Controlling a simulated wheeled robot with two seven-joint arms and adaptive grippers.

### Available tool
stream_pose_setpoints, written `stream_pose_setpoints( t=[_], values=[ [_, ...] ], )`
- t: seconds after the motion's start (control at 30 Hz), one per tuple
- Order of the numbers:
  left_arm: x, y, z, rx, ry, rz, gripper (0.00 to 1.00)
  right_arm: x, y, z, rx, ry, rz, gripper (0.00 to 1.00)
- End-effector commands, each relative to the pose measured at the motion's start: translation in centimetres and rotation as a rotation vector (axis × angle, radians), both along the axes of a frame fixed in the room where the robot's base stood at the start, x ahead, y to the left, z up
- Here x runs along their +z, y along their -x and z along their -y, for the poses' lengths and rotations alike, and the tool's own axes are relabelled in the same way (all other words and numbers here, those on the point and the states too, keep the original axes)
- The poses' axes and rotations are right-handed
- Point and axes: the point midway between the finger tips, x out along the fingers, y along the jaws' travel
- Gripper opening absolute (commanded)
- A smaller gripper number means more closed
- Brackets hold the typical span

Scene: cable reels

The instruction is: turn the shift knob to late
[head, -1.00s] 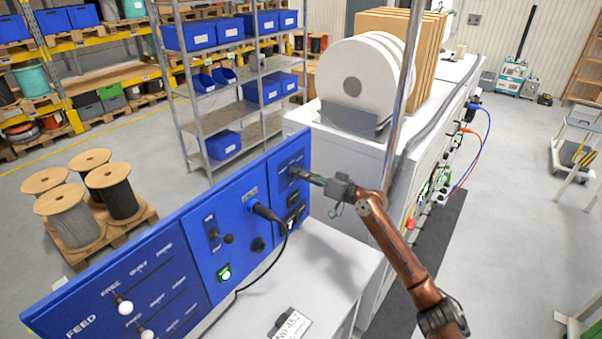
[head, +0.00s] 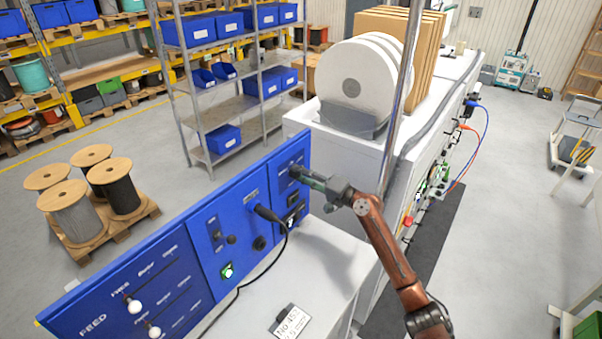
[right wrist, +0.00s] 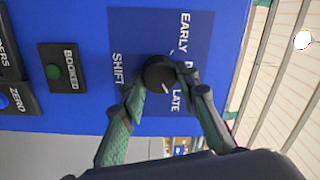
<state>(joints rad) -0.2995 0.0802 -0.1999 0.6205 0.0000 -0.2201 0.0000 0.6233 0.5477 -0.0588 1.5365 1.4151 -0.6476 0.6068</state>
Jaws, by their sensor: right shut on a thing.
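The black shift knob (right wrist: 158,72) sits on a dark blue square of the blue panel, with the words SHIFT, EARLY and LATE around it; a middle word starting with D is partly covered. A short white mark on the knob lies on the side towards LATE (right wrist: 176,100); its exact alignment is hard to tell. My right gripper (right wrist: 162,86) is shut on the knob, one green finger on each side. In the head view the right gripper (head: 304,177) reaches the panel's upper right part and mostly covers the knob. My left gripper is not in view.
The blue panel (head: 180,235) also carries a plugged black cable (head: 268,214), a lit green button (head: 227,271) and white-knobbed levers. Near the shift knob is a green BOOKED button (right wrist: 54,71). A metal post (head: 399,110) and white machine stand behind the right arm.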

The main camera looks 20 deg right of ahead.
Motion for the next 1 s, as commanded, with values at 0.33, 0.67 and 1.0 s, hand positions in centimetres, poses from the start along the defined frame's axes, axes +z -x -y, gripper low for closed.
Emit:
stream_pose_setpoints(
  t=[0.33, 0.67, 1.0],
  values=[
    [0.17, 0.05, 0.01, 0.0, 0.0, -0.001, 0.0, 0.11, -0.06, 0.15, -0.003, -0.021, -0.013, 0.05],
    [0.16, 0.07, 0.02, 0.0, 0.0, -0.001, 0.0, 0.09, -0.05, 0.13, -0.002, -0.02, -0.012, 0.38],
    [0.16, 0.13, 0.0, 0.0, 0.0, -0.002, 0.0, 0.02, -0.01, 0.05, -0.001, -0.019, -0.013, 0.47]
  ],
)
